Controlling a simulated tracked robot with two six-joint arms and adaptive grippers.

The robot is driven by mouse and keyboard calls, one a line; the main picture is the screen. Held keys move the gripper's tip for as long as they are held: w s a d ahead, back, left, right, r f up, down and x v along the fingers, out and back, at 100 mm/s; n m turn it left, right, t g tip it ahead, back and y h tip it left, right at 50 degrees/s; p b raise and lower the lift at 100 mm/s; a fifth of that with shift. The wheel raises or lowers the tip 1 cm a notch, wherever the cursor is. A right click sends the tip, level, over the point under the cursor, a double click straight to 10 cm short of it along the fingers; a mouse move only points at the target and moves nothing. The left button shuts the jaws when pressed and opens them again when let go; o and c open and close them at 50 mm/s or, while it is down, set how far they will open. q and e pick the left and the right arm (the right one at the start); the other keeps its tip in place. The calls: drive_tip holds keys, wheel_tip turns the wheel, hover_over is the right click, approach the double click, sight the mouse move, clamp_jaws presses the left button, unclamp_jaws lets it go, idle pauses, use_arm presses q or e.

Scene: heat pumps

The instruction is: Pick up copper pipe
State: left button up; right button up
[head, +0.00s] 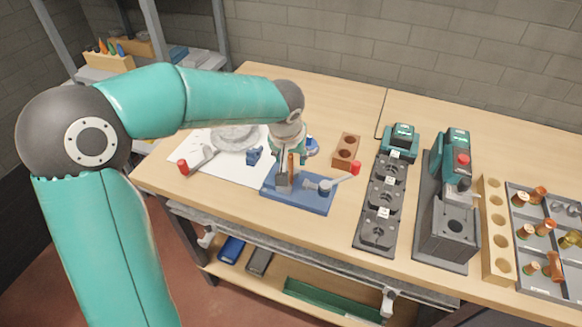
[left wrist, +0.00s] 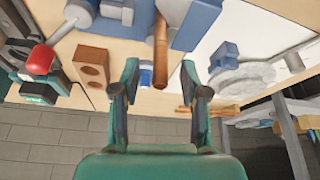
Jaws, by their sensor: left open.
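The copper pipe (head: 291,164) stands upright at the blue clamp fixture (head: 305,198) on the wooden table. The pipe (left wrist: 160,62) also shows in the left wrist view, reaching from the blue fixture towards the space between my fingers. My left gripper (head: 288,151) is above the fixture, pointing down, around the upper part of the pipe. In the left wrist view my left gripper (left wrist: 160,82) has its fingers spread wide, apart from the pipe on both sides. My right gripper is not in view.
A red-tipped lever (head: 342,179) and a brown block with holes (head: 345,150) stand close to the fixture's right. Dark station blocks (head: 380,205), a grey press (head: 447,220) and a tray of copper fittings (head: 545,245) lie farther right. A white sheet (head: 220,165) lies left.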

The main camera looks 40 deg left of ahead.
use_arm(q)
drive_tip(key=shift+w+f, duration=0.1)
drive_tip(key=shift+f, duration=0.15)
clamp_jaws()
drive_tip(key=shift+r, duration=0.1)
wheel_tip(320, 180, up, 20)
drive_tip(key=p, duration=0.1)
idle(0.5)
